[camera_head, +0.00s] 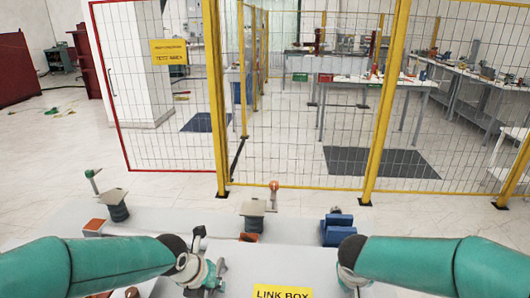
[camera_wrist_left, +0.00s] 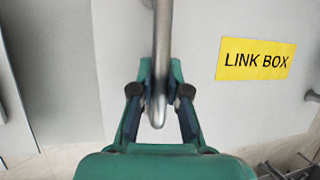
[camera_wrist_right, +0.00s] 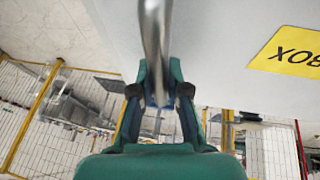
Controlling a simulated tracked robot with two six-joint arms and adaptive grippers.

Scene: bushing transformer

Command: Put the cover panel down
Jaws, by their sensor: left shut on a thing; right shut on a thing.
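The cover panel (camera_head: 240,270) is light grey with a yellow LINK BOX label (camera_head: 283,292). It is at the bottom of the head view, cut off by the lower edge. Its face also shows in the left wrist view (camera_wrist_left: 200,90) and the right wrist view (camera_wrist_right: 220,50). My left gripper (camera_wrist_left: 160,92) is shut on a metal bar handle (camera_wrist_left: 162,35) on the label's left side. My right gripper (camera_wrist_right: 160,95) is shut on another metal bar handle (camera_wrist_right: 154,35). In the head view the right fingers are mostly hidden by my arm.
Beyond the panel is a pale grey surface (camera_head: 165,218) with dark round fittings (camera_head: 117,207) and a blue part (camera_head: 337,228). A yellow-framed mesh fence (camera_head: 300,120) stands behind. Work tables (camera_head: 370,82) stand beyond it. Open tiled floor (camera_head: 45,185) lies to the left.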

